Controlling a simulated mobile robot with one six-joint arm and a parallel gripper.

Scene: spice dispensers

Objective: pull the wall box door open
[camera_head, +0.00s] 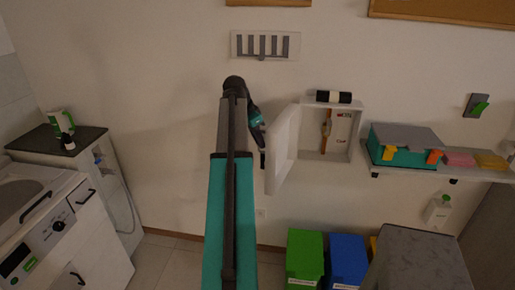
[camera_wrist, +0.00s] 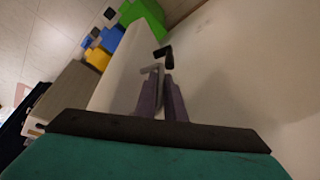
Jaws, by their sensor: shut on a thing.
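The white wall box (camera_head: 343,157) hangs on the wall right of my arm in the head view. Its door (camera_head: 283,150) stands open, swung out to the left, so the inside shows. My gripper (camera_head: 263,158) is at the door's outer left side, partly hidden by my arm. In the wrist view my gripper (camera_wrist: 163,88) is shut on the grey door handle (camera_wrist: 152,70), next to the pale door panel (camera_wrist: 121,68). A small dark piece lies just past the fingertips. The exact grip contact is hard to make out.
A dark roll (camera_head: 333,97) lies on the box top. A shelf (camera_head: 455,175) to the right bears a teal box (camera_head: 400,155). Green (camera_head: 304,258) and blue (camera_head: 347,262) bins stand below. A washing machine (camera_head: 62,235) stands at left. The wall left of my arm is clear.

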